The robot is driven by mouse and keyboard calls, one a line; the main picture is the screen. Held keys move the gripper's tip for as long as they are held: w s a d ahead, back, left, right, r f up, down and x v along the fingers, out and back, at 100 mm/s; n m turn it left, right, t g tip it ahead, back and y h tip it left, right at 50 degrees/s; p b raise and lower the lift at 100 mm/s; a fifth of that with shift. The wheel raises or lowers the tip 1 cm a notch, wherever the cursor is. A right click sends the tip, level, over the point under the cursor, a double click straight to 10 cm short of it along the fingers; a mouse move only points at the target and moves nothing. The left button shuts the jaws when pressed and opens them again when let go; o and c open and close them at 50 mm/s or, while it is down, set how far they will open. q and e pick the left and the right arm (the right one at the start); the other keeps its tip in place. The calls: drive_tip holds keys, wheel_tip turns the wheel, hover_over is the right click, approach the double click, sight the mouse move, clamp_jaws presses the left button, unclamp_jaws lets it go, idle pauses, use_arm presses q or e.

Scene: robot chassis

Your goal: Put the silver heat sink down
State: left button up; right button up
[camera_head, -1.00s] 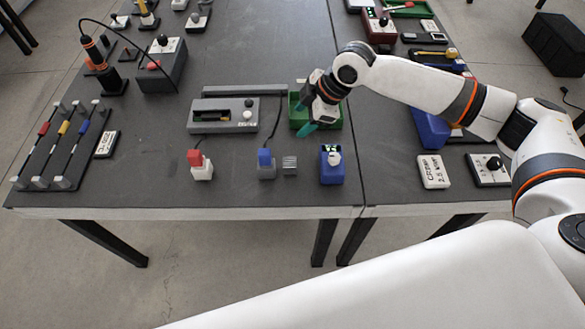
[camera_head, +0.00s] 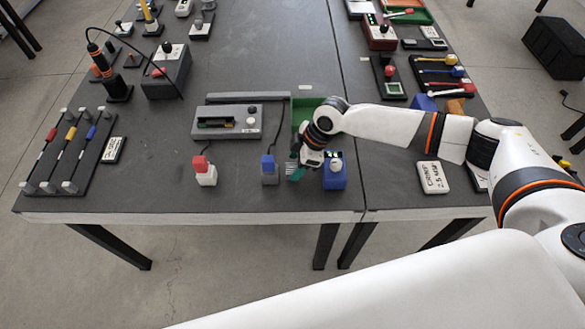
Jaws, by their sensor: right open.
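The silver heat sink (camera_head: 290,167) is a small ribbed grey block near the front edge of the dark table. My right gripper (camera_head: 297,172) is open, with its teal fingertips low at the heat sink. The fingers partly cover it, and I cannot tell whether they touch it. My left gripper is not in view.
A blue-topped grey plug block (camera_head: 269,170) stands just left of the heat sink, and a blue box with a white knob (camera_head: 335,171) just right. A green tray (camera_head: 303,108) lies behind. A red-topped white block (camera_head: 205,171) stands further left.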

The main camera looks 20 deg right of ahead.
drive_tip(key=shift+w+a+f, duration=0.1)
drive_tip(key=shift+a+f, duration=0.15)
drive_tip(key=shift+f, duration=0.4)
drive_tip(key=c, duration=1.1)
drive_tip(key=shift+c, duration=0.2)
drive_tip(key=shift+r, duration=0.15)
